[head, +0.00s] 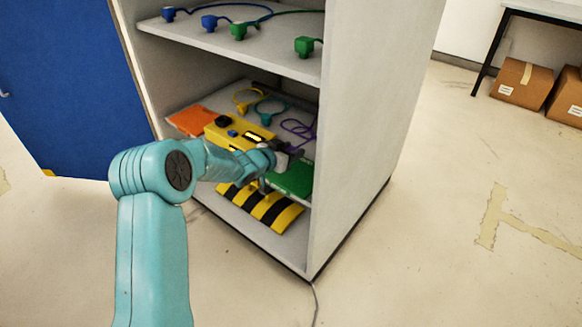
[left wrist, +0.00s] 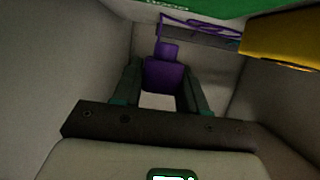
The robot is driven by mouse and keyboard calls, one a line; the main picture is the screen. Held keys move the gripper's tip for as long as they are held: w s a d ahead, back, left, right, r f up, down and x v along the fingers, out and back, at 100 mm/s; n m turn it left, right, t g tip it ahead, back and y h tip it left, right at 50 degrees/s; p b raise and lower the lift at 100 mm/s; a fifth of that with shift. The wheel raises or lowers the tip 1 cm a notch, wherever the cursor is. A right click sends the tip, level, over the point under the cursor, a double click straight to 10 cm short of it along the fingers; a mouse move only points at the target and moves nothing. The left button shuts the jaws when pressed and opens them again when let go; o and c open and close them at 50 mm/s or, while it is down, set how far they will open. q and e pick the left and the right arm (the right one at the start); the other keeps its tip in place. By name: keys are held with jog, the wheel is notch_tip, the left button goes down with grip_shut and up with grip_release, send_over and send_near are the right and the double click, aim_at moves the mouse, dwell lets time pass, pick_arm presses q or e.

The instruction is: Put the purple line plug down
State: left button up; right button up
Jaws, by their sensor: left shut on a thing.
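The purple line plug (left wrist: 163,74) sits between the two fingers of my left gripper (left wrist: 160,82) in the left wrist view. The gripper is shut on it. In the head view my left gripper (head: 279,162) reaches into the cabinet at the middle shelf, beside the green panel and in front of the yellow box. The plug itself is hidden or too small to tell there. Its purple cord (head: 299,128) lies looped behind the gripper, and the cord also shows at the top of the left wrist view (left wrist: 200,24). My right gripper is out of view.
The middle shelf holds a yellow box (head: 225,138), an orange panel (head: 194,119), a green panel (head: 292,181), and yellow and teal cords. Blue and green plugs (head: 239,32) stand on the upper shelf. A black-and-yellow striped piece (head: 262,207) lies below. The cabinet's side wall (head: 365,120) bounds the right.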

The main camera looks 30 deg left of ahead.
aim_at(291, 173)
pick_arm(q)
notch_tip(291, 173, down, 5)
jog(key=shift+r+b, duration=0.15)
jog(key=shift+b, duration=0.65)
jog(key=shift+f, duration=0.2)
jog(key=o, duration=1.1)
jog(key=shift+c, duration=0.2)
jog(key=shift+r, duration=0.1)
